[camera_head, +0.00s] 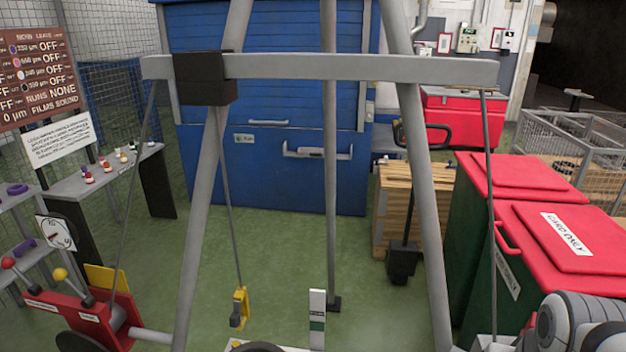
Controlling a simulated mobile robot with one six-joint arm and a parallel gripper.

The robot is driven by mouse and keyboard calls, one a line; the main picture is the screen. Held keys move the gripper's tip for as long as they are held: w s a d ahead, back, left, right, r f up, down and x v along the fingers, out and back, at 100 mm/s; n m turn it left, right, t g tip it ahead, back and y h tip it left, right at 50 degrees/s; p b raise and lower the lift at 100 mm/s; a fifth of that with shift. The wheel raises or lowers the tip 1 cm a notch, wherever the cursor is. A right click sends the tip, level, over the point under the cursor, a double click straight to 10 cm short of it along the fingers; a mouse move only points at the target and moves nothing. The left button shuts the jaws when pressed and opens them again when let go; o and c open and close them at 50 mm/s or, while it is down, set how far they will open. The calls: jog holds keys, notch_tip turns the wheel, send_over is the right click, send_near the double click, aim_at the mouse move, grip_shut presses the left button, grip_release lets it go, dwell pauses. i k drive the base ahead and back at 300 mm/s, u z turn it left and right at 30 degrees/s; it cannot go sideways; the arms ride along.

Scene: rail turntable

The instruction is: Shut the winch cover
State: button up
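A red winch-like machine (66,314) stands at the lower left, with white labels on its front. Two levers rise from it, one with a red knob (8,263) and one with a yellow knob (60,274). A yellow plate (108,281) stands raised and tilted at its back edge; it looks like the cover, standing open, but I cannot read any label on it. A cable runs from the machine up to the overhead beam. A grey and white part of my arm shows at the lower right corner. My gripper is out of view.
A grey frame with an overhead beam (360,68) and slanted legs fills the middle. A yellow hook (239,308) hangs on a cable. Red-lidded bins (565,235) stand at the right, a wooden crate (391,200) behind.

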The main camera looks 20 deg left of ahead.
aim_at(98, 276)
jog(key=k, duration=0.55)
jog(key=u, duration=2.85)
jog(key=i, duration=4.4)
jog(key=z, duration=0.85)
